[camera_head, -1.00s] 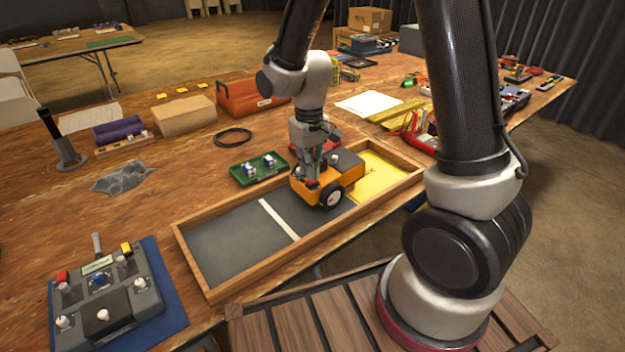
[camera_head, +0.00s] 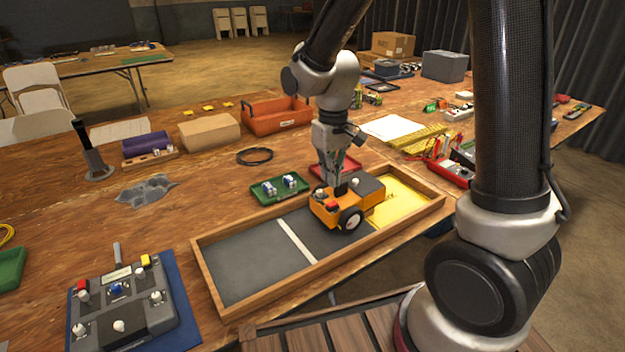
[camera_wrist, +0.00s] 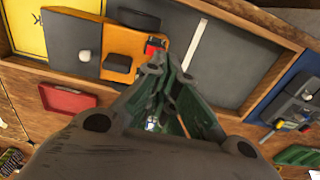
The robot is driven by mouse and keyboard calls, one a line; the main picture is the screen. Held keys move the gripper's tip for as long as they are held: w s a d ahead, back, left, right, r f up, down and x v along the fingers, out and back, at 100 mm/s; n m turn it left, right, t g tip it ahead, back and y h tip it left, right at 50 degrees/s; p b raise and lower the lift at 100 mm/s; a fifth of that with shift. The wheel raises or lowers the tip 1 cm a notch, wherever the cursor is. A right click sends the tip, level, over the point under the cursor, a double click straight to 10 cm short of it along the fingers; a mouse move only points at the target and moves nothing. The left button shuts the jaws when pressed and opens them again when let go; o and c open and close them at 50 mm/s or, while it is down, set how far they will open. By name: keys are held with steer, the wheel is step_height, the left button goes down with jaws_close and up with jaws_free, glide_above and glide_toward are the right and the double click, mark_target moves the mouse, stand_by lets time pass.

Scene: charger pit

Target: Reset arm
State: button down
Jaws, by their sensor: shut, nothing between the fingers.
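My gripper (camera_head: 338,188) points down just above the orange toy vehicle (camera_head: 347,205), with its fingers shut and nothing between them. In the wrist view the closed fingers (camera_wrist: 155,65) lie close to the vehicle's red part (camera_wrist: 156,46); I cannot tell whether they touch it. The vehicle stands in the wooden-framed pit (camera_head: 236,268), between the white line (camera_head: 296,241) and the yellow zone (camera_head: 405,203).
A green tray (camera_head: 264,196) with small parts and a red tray (camera_head: 322,172) lie behind the pit. A control box (camera_head: 130,318) with switches is at front left. An orange toolbox (camera_head: 276,118) and cardboard box (camera_head: 209,131) stand farther back.

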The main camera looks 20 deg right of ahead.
steer(key=s+d+r+m+t, duration=0.3)
steer(key=s+d+r+t, duration=0.1)
steer(key=s+d+r, duration=1.1)
steer(key=s+r, duration=0.1)
steer(key=s, duration=0.3)
steer(key=shift+r+m, duration=0.3)
steer(key=w+a+f+n+g, duration=0.1)
steer(key=w+a+f+g, duration=0.1)
steer(key=w+a+f, duration=0.2)
steer(key=w+a+f+n+g, duration=0.2)
steer(key=w+a+f, duration=0.3)
steer(key=w+a, duration=0.6)
steer(key=w, duration=0.5)
steer(key=shift+w+n, duration=0.3)
steer(key=shift+f, duration=0.1)
